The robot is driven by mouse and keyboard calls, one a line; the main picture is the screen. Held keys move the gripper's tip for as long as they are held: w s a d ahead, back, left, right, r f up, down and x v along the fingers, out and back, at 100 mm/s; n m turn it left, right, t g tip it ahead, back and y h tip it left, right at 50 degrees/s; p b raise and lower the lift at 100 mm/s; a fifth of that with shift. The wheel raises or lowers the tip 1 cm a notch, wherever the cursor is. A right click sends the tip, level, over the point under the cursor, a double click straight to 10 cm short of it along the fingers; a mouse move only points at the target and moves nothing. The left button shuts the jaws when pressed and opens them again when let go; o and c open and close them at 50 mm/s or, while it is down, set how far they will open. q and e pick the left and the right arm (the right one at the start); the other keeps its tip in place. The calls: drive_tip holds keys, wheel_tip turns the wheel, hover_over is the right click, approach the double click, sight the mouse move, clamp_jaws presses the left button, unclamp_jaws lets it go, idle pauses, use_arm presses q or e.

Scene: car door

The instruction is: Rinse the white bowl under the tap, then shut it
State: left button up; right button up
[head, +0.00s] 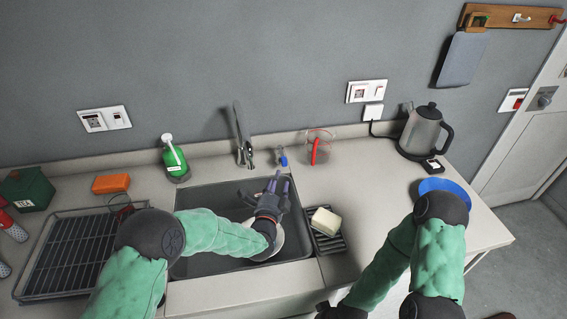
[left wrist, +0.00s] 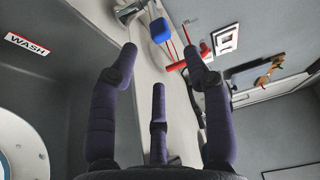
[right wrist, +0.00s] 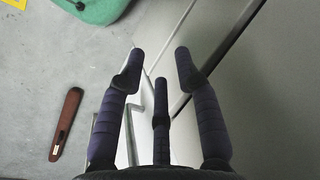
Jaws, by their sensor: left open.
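The white bowl (head: 279,240) is in the grey sink (head: 195,264), mostly hidden under my left wrist. A pale round part of it (left wrist: 18,148) shows at the lower left of the left wrist view. My left gripper (head: 279,181) is open and empty, its fingers pointing to the sink's back edge. The metal tap (head: 240,135) stands behind the sink. A small blue-ended piece (head: 283,159), perhaps the tap's lever, stands right of it, beyond my fingertips. No water is visible. My right gripper (right wrist: 160,75) is open and empty, low before the counter.
A green soap bottle (head: 174,158) stands behind the sink, left of the tap. A jug with a red handle (head: 317,149) is right of the blue piece. A soap block (head: 326,221) lies on a black rack. A kettle (head: 424,130) and blue dish (head: 447,186) stand right; a drying rack (head: 75,250) left.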

sight(283, 165)
use_arm(q)
drive_tip(key=w, duration=0.3)
drive_tip(key=w+d+b, duration=0.1)
drive_tip(key=w, duration=0.4)
drive_tip(key=shift+w+d+b, duration=0.35)
drive_tip(key=shift+w+d, duration=0.05)
drive_tip(key=c, duration=0.9)
clamp_jaws()
